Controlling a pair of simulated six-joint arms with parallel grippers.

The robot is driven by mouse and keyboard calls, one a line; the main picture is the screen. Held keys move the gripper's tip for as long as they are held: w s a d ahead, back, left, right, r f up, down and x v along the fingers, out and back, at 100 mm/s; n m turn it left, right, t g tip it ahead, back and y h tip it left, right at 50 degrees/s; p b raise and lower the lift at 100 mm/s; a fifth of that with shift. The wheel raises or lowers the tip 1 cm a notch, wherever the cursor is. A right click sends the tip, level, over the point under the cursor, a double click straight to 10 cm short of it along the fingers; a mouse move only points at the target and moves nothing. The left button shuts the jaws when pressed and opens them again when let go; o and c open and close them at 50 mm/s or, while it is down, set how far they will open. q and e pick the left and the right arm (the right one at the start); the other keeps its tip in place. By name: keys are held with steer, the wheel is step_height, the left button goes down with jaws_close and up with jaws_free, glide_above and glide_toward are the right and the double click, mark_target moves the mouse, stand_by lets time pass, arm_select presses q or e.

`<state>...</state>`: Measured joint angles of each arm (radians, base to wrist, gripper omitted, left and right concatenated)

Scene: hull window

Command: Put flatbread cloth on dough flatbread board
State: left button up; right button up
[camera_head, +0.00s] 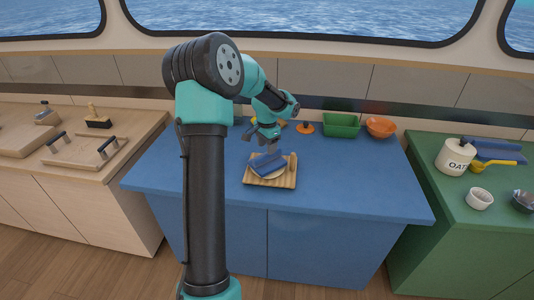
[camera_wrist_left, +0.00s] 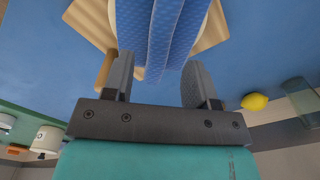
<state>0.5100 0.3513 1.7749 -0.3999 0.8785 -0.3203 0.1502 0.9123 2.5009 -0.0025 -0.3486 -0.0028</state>
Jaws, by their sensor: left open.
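The flatbread cloth (camera_head: 263,161), folded and blue, lies on the round pale dough flatbread (camera_head: 276,173), partly covering it. The dough rests on a wooden slatted board (camera_head: 258,182) on the blue counter. In the left wrist view the cloth (camera_wrist_left: 158,30) runs down between the fingers, and parts of the board (camera_wrist_left: 213,30) show on both sides. My left gripper (camera_head: 262,143) is just above and behind the cloth. In the left wrist view my left gripper (camera_wrist_left: 160,85) is open, one finger on each side of the cloth's end. My right gripper is not in view.
A green bin (camera_head: 341,125), an orange bowl (camera_head: 381,128) and an orange item (camera_head: 304,128) stand at the back of the counter. A yellow lemon (camera_wrist_left: 254,102) shows in the left wrist view. The counter's front and right are clear.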

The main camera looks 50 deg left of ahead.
arm_select(q)
step_height(320, 180, up, 7)
stand_by(0.3)
steer(key=shift+r, duration=0.1)
stand_by(0.4)
